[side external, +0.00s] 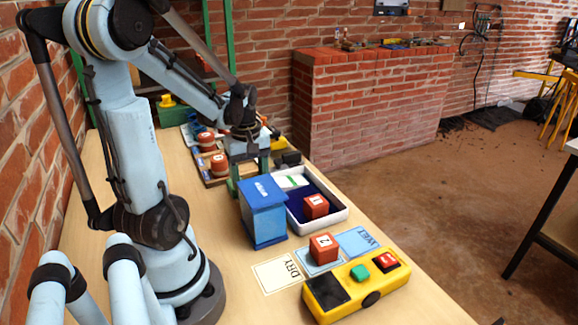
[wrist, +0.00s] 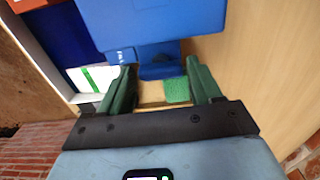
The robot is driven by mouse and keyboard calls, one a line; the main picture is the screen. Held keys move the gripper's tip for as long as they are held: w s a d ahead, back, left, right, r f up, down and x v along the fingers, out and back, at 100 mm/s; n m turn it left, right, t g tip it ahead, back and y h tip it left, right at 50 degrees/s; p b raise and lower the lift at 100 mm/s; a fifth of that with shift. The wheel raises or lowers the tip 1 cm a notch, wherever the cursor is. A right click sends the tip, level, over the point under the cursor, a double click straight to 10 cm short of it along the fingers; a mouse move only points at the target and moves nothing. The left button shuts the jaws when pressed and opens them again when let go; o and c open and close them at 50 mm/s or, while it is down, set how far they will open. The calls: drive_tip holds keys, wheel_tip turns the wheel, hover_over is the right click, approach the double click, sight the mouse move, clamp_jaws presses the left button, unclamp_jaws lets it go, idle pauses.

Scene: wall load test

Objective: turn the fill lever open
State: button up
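A blue box (side external: 263,212) with a raised lid-like top stands on the table, and its blue top fills the upper middle of the wrist view (wrist: 150,22). A small blue part (wrist: 160,62) juts from its near side, and a green patch (wrist: 177,91) shows just below it; I cannot tell which of these is the fill lever. My gripper (side external: 248,178) is low behind the box. In the wrist view its green fingers (wrist: 162,82) are apart, with the blue part and green patch between or just beyond them. I see no clear contact.
A white tray (side external: 340,212) with brick "1" (side external: 315,206) and a card (side external: 292,181) stands beside the box. A yellow device (side external: 338,302) is at the front.

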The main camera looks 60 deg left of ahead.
drive_tip(key=shift+r, duration=0.1)
wheel_tip(320, 180, up, 12)
idle(0.9)
drive_tip(key=w+d+f+m+t, duration=0.2)
drive_tip(key=w+d+m+t, duration=0.1)
drive_tip(key=d+m, duration=0.6)
drive_tip(key=w+d+f+m+t, duration=0.2)
drive_tip(key=w+d+m+t, duration=0.2)
drive_tip(key=d+m, duration=0.5)
drive_tip(key=d, duration=0.3)
drive_tip(key=shift+w+f, duration=0.35)
drive_tip(key=shift+w, duration=0.05)
